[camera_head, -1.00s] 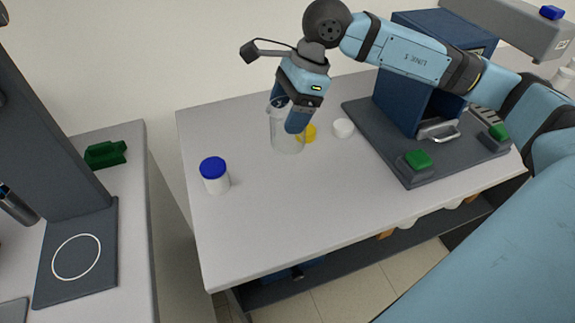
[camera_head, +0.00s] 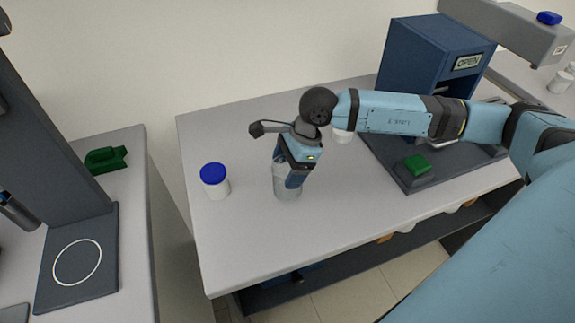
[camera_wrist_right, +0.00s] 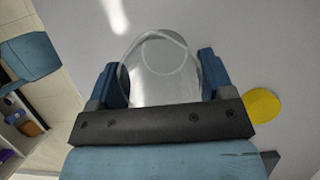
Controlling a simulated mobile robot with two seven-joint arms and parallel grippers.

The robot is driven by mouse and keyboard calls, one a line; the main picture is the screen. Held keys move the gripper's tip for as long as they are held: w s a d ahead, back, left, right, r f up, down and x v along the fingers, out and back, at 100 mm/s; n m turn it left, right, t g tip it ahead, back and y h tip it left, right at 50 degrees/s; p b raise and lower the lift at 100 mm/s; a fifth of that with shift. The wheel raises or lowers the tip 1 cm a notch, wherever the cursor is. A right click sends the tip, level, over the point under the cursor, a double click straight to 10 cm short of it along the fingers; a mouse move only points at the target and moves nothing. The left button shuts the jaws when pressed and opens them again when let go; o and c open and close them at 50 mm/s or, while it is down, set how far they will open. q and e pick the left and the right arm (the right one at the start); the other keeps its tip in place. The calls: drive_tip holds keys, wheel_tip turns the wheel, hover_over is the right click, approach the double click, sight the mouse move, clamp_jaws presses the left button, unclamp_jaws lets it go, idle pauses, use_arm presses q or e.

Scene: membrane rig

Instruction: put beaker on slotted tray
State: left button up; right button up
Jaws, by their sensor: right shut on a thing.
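The clear glass beaker (camera_head: 287,192) is in my right gripper (camera_head: 289,182), over the front middle part of the grey bench. It looks upright; I cannot tell from here whether its base touches the bench. In the right wrist view the beaker (camera_wrist_right: 160,75) sits between the two blue fingers of the right gripper (camera_wrist_right: 160,80), which are shut on its sides. I cannot make out a slotted tray in these views; my right arm covers part of the bench's right side. My left gripper is not in view.
A blue-capped white jar (camera_head: 215,180) stands left of the beaker. The bench front (camera_head: 245,245) is clear.

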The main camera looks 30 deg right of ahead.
drive_tip(key=shift+f+b, duration=0.25)
drive_tip(key=shift+b, duration=0.1)
drive_tip(key=o, duration=0.9)
drive_tip(key=shift+r, duration=0.15)
